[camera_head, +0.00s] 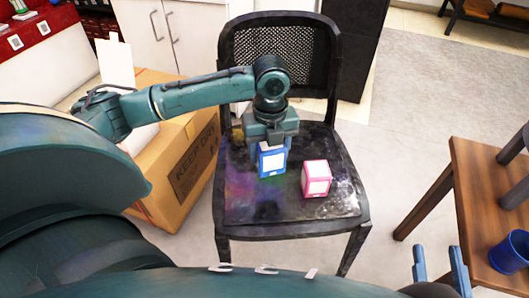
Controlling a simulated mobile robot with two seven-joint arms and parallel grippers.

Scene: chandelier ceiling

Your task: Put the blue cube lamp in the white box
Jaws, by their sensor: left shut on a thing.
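The blue cube lamp (272,162), blue-edged with pale faces, is at the seat of a black chair (290,222). My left gripper (271,142) points down from above and is shut on its upper part. I cannot tell whether the cube still touches the seat. A white box-like object (115,64) shows on top of a cardboard box at the left, partly hidden by my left arm; its inside is not visible. My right gripper (438,252) is at the bottom right, empty, with its two fingers apart.
A pink cube (316,179) sits on the seat just right of the blue one. The cardboard box (185,175) stands left of the chair. A wooden table (485,190) with a blue cup (509,252) is at the right. Grey floor lies between chair and table.

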